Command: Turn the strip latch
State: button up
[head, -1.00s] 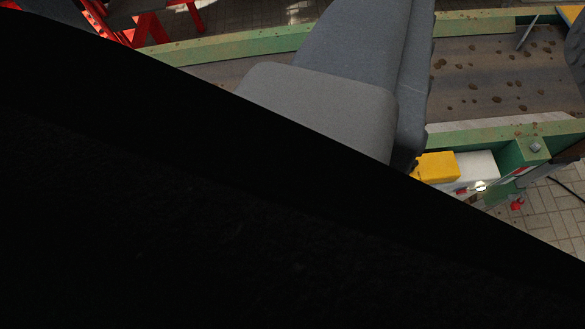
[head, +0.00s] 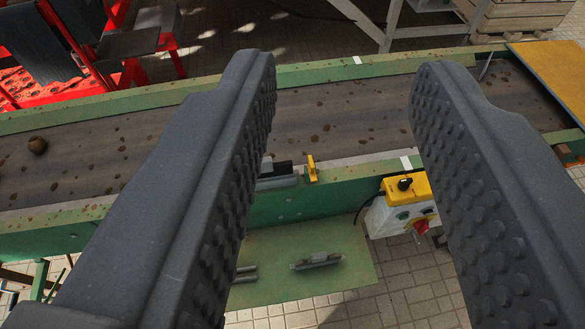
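My gripper (head: 346,72) is open and empty, with its two dark studded fingers wide apart over the conveyor. A small upright yellow tab (head: 311,168) stands on the near green rail, seen between the fingers. Beside it on the left is a grey and black fitting (head: 280,174), partly hidden by the left finger. Lower down, a short grey metal piece (head: 317,260) sits on a green plate (head: 300,285). I cannot tell for sure which of these is the strip latch. Neither finger visibly touches them.
The conveyor belt (head: 340,120) carries scattered dirt clods and a larger brown lump (head: 38,145) at left. A yellow and white control box (head: 405,208) with a red knob hangs by the right finger. Red machinery (head: 60,60) and a wooden crate (head: 530,15) stand behind.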

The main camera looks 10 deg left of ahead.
aim_at(311, 166)
jog(key=u, duration=0.3)
jog(key=i, duration=0.95)
jog(key=z, duration=0.4)
